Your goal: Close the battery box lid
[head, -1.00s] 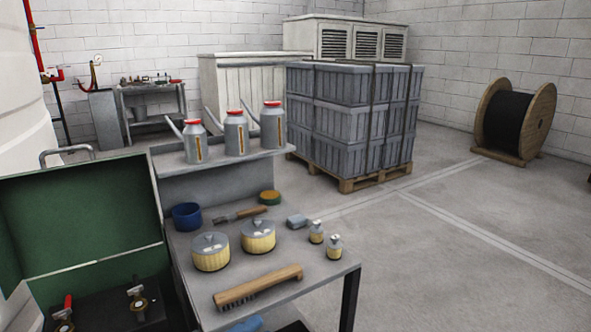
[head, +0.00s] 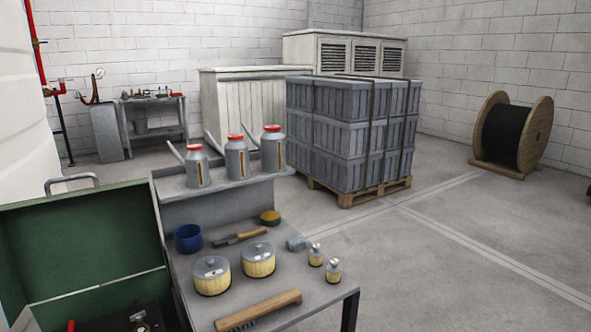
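The battery box lid (head: 80,243) stands raised at the lower left in the head view, its green inner face towards me. A grey bar handle (head: 72,180) shows above its top edge. Below the lid the dark inside of the battery box (head: 100,318) is partly in view, with a terminal clamp (head: 140,320) and a bit of red; the rest is cut off by the bottom edge of the picture. Neither of my grippers is in view.
A grey bench (head: 216,265) stands right beside the box, with tins, brushes, small bottles and a blue cup (head: 188,238). Three oil cans (head: 236,158) stand on its shelf. Strapped grey crates (head: 350,135) and a cable reel (head: 513,135) stand beyond. The floor at right is clear.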

